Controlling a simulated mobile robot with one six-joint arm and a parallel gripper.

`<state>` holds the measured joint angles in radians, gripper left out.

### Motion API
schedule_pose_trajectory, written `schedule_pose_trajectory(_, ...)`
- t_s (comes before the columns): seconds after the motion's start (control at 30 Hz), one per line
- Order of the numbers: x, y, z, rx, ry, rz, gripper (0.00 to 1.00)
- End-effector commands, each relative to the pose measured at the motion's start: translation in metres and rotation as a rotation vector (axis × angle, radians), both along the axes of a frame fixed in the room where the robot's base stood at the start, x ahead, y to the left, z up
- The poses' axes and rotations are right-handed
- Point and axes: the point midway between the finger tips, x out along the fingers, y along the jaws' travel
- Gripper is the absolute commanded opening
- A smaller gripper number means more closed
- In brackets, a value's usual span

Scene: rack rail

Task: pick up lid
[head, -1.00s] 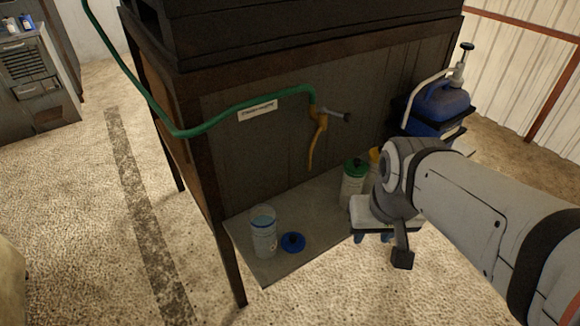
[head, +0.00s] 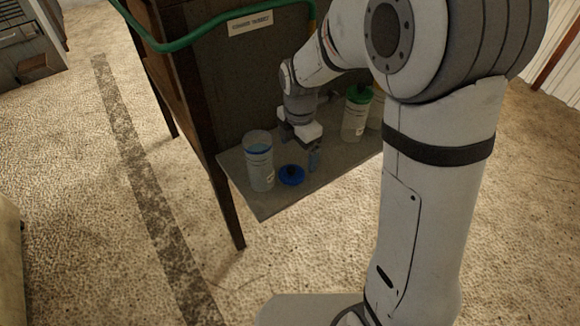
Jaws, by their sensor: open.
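The blue lid (head: 291,176) lies on the low grey shelf (head: 262,205), with a small dark knob on top. An open clear jar (head: 260,166) with a blue rim and a white label stands upright just left of it. My gripper (head: 313,160) is over the shelf, a little right of and behind the lid, pointing down. It is open and holds nothing that I can see. Its fingers are small and dark here, and whether they touch the shelf cannot be told.
A white bottle with a green cap (head: 356,112) stands on the shelf to the right, partly behind my arm. A dark table leg (head: 228,205) stands at the shelf's left front.

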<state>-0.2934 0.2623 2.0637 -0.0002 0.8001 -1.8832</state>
Motion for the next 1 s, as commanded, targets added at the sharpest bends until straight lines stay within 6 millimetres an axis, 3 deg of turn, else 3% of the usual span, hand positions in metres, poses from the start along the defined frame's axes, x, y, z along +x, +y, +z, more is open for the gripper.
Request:
schedule_pose_trajectory(0.03,0.003,0.006,-0.012,-0.003,0.008,0.062,0.93)
schedule_pose_trajectory(0.2,0.009,0.014,-0.028,-0.005,0.016,0.176,0.93)
schedule_pose_trajectory(0.57,0.013,0.015,-0.063,-0.006,0.016,0.184,0.93)
schedule_pose_trajectory(0.8,0.017,0.016,-0.097,-0.006,0.016,0.183,0.93)
schedule_pose_trajectory(1.0,0.018,0.016,-0.101,-0.006,0.014,0.183,0.93)
